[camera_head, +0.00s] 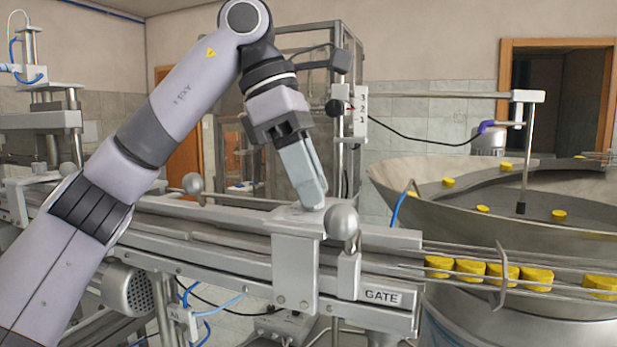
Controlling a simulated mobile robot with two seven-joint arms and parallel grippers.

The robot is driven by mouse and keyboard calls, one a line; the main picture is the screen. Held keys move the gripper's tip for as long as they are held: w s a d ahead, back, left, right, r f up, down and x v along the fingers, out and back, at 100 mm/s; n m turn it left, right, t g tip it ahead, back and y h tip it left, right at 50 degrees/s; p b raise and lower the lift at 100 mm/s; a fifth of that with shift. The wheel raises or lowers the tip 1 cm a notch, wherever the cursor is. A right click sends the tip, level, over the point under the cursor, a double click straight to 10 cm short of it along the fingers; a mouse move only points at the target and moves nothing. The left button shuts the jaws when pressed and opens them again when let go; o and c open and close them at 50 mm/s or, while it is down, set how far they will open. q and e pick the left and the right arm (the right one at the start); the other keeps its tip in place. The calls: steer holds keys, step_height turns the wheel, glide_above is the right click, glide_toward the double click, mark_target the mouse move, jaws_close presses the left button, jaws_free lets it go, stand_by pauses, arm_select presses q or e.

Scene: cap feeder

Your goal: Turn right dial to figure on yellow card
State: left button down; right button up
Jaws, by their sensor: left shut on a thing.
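My left gripper (313,200) points down at the top of a pale block on the conveyor rail (210,222). Its fingers are shut on a small part, which they hide; I cannot tell what it is. A round grey ball knob (341,222) stands just right of the fingertips, apart from them. I cannot make out a dial marked as the right one. No yellow card shows. My right gripper is out of view.
The GATE label (382,296) is on the rail front. Several yellow caps (470,269) lie in a row between guide rods on the right. A large metal bowl (400,178) holds more caps. Another ball knob (193,183) stands farther left on the rail.

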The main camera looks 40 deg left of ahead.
arm_select(q)
steer(key=m+g, duration=0.1)
steer(key=m, duration=0.2)
steer(key=m+g, duration=0.1)
steer(key=m, duration=0.3)
steer(key=shift+w+r+g, duration=0.1)
steer(key=shift+w+g, duration=0.1)
steer(key=shift+g, duration=0.2)
steer(key=shift+w+m+g+y, duration=0.15)
steer(key=shift+m+g, duration=0.35)
steer(key=shift+m, duration=1)
steer(key=shift+s+m+g+y, duration=0.1)
steer(key=shift+m+g+y, duration=0.3)
steer(key=shift+m, duration=1.5)
steer(key=c, duration=0.8)
jaws_free()
steer(key=shift+n+h, duration=0.45)
steer(key=shift+n, duration=0.85)
